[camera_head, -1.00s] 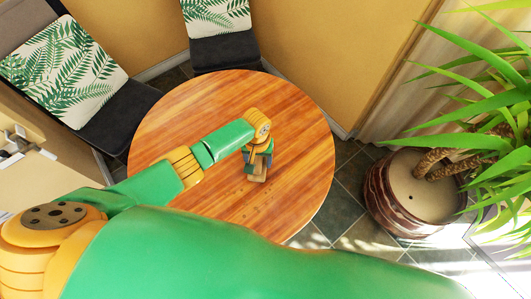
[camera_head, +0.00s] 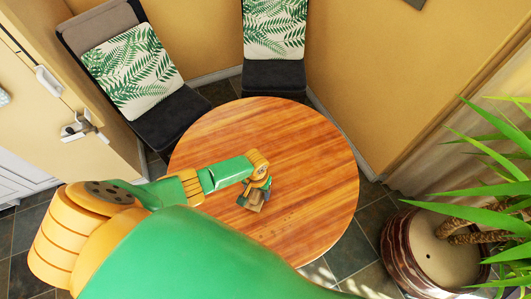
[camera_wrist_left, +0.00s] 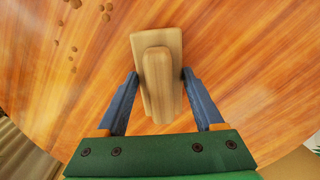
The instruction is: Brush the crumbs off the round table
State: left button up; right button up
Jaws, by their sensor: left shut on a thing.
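The round wooden table (camera_head: 310,150) fills the middle of the head view. My left gripper (camera_head: 258,192) is over the table, pointing down, shut on a wooden brush (camera_head: 252,204). In the left wrist view the brush (camera_wrist_left: 136,45) is a pale wooden block with a raised rounded grip, between the two blue fingers (camera_wrist_left: 160,76). Its underside is hidden, so I cannot tell whether it touches the tabletop. Several small brown crumbs (camera_wrist_left: 73,47) lie on the table beyond the brush, at upper left in the wrist view. My right gripper is not in view.
Two dark chairs with leaf-patterned cushions (camera_head: 134,74) (camera_head: 275,28) stand behind the table. A potted plant (camera_head: 432,255) stands on the floor at right. A door with a handle (camera_head: 82,127) is at left. My green arm link covers the table's near left edge.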

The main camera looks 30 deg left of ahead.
pick_arm(q)
jog(key=shift+s+a+r+p, duration=0.1)
jog(key=shift+s+a+p, duration=0.45)
jog(key=shift+s+a, duration=0.35)
jog(key=shift+s+a+p, duration=0.2)
jog(key=shift+s+a, duration=0.15)
jog(key=shift+a, duration=0.35)
jog(key=shift+s+a+p, duration=0.2)
jog(key=shift+s+a, duration=0.15)
jog(key=shift+a, duration=0.3)
jog(key=shift+d, duration=0.1)
notch_tip(320, 180, up, 3)
jog(key=p, duration=0.3)
jog(key=shift+w, duration=0.15)
jog(key=shift+r+p, duration=0.45)
jog(key=shift+r, duration=1.45)
